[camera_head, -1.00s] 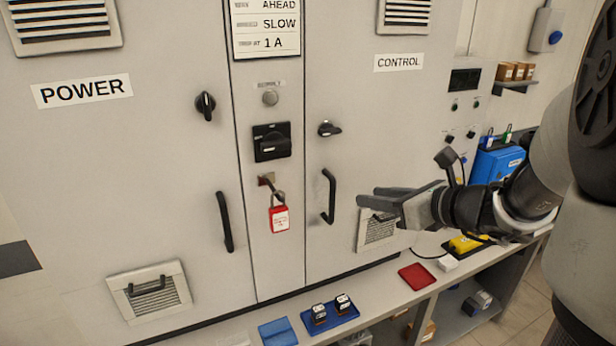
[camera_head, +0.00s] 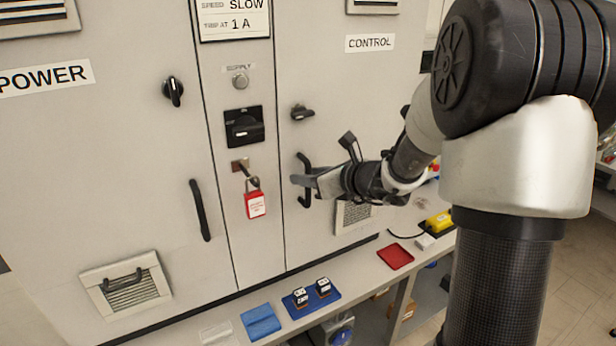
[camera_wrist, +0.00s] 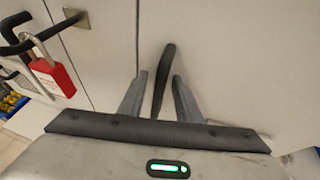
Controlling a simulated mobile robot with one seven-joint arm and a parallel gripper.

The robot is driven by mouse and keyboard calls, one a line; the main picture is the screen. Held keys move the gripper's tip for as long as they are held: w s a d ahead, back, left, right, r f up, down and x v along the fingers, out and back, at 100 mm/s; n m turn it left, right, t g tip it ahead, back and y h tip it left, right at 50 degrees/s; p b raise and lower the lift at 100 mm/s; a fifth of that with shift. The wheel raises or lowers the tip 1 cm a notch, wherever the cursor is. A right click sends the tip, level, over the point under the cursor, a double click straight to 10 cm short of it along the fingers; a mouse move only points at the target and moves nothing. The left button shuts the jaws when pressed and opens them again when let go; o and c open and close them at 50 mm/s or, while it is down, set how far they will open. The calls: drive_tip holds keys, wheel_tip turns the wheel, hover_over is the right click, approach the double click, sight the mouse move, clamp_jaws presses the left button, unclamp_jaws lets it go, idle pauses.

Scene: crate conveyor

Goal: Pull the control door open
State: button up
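The control door (camera_head: 345,85) stands flush with the cabinet front, below its CONTROL label (camera_head: 370,43). Its black bar handle (camera_head: 304,166) is upright near the door's left edge, with a black turn knob (camera_head: 302,112) lying level above it. My gripper (camera_head: 300,181) is at the handle, partly covering it in the head view. In the wrist view the handle (camera_wrist: 164,78) stands between my two fingers (camera_wrist: 158,98), with a gap on each side. My gripper is open around the handle; whether a finger touches it I cannot tell.
A red padlock (camera_head: 255,204) hangs from a hasp on the strip left of the door. Below is a ledge with a blue tray (camera_head: 310,304) holding two small black items, a blue pad (camera_head: 260,322) and a red tray (camera_head: 395,256). The power door (camera_head: 110,170) is at left.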

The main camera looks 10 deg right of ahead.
clamp_jaws()
drive_tip(key=shift+s+d, duration=0.1)
